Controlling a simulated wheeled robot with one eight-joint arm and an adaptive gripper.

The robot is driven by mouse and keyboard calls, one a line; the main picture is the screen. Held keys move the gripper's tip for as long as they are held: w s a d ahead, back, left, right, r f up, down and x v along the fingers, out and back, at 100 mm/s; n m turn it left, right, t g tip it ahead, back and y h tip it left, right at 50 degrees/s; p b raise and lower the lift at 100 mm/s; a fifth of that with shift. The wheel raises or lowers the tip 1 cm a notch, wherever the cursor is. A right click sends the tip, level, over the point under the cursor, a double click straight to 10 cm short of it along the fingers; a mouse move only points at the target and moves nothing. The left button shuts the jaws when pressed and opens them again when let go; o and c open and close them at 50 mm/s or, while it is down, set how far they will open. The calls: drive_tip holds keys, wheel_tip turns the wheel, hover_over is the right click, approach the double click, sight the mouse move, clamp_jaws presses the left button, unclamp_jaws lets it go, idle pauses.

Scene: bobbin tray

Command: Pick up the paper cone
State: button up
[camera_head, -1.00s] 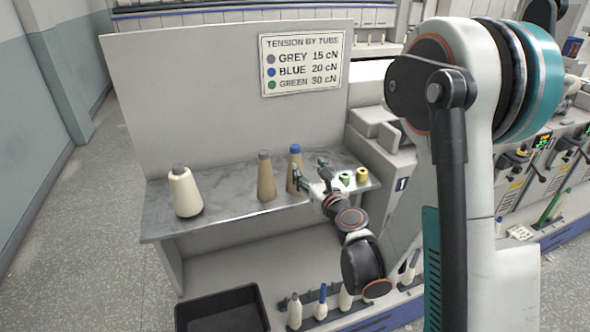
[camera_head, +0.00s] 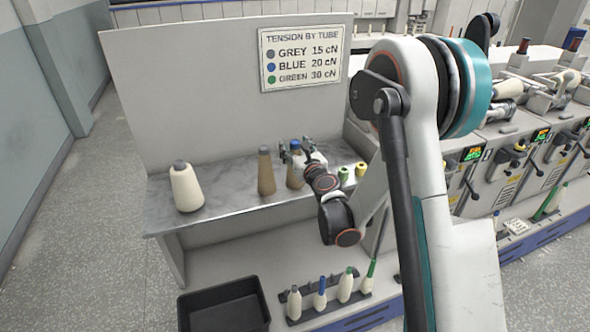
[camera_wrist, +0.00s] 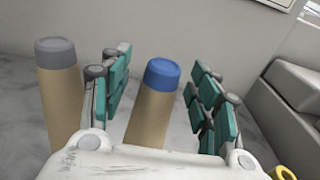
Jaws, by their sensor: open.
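A bare brown paper cone with a blue tip (camera_head: 294,180) stands upright on the grey marbled shelf (camera_head: 228,185). In the wrist view this blue-tipped cone (camera_wrist: 150,108) stands between the two teal-padded fingers of my gripper (camera_wrist: 160,98), with a gap visible on each side. My gripper (camera_head: 294,150) is open and partly covers this cone in the head view. Another brown paper cone, with a grey tip (camera_head: 266,175), stands just left of it and outside the fingers in the wrist view (camera_wrist: 60,105). The cones' lower parts are hidden behind my gripper in the wrist view.
A cream wound cone (camera_head: 186,188) stands at the shelf's left. Small green (camera_head: 343,175) and yellow (camera_head: 361,169) spools sit to the right. A panel with a tension sign (camera_head: 302,55) rises behind. A black bin (camera_head: 222,306) and a bobbin rack (camera_head: 330,305) are below.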

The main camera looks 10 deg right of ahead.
drive_tip(key=shift+w, duration=0.2)
drive_tip(key=c, duration=1.1)
drive_tip(key=shift+c, duration=0.2)
